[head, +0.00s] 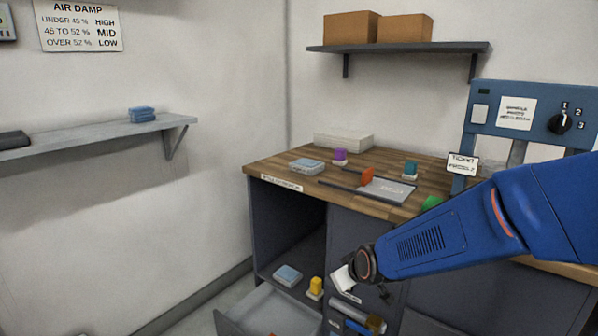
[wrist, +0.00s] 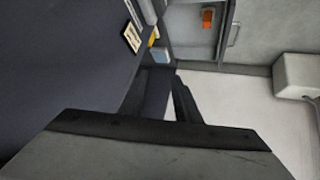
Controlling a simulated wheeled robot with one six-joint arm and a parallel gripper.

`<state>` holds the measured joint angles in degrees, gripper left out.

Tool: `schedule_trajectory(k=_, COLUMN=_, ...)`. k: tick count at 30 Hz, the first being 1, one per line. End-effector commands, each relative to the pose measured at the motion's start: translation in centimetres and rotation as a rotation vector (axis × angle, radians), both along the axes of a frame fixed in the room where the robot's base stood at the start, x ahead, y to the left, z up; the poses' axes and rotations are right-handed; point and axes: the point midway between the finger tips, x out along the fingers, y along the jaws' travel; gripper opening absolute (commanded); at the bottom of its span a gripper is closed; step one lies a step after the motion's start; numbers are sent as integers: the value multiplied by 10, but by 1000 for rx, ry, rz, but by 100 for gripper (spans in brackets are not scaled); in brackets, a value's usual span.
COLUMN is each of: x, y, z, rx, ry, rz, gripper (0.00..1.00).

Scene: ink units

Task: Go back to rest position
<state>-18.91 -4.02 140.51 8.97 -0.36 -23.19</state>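My gripper (head: 372,288) hangs at the end of my blue arm, in front of the cabinet in the head view. Only its dark wrist and small finger parts show there, and I see nothing clearly held. In the wrist view, my gripper (wrist: 172,92) shows as dark fingers beyond a wide grey body. A light sliver shows near the fingers, but their spacing is unclear. My arm reaches in from the right, above the cabinet's front and across part of the wooden worktop (head: 290,158).
An open drawer (head: 262,308) juts out low, left of my gripper. A yellow stamp-like piece (head: 316,287) and a blue box (head: 287,275) are in the cabinet's lower opening. A blue control panel (head: 537,110) stands behind my arm. Floor at left (head: 190,318) looks clear.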

Motion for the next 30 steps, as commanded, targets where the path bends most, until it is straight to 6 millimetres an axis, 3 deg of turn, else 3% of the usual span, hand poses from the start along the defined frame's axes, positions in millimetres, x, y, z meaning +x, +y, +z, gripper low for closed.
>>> schedule_trajectory(k=3, x=-24, y=-25, z=21, rx=18, ry=37, rz=-47, gripper=29)
schedule_trajectory(k=15, x=-122, y=-99, z=67, rx=54, ry=179, rz=-218, gripper=29)
schedule_trajectory(k=30, x=-265, y=-167, z=91, rx=76, ry=336, rz=-470, gripper=29)
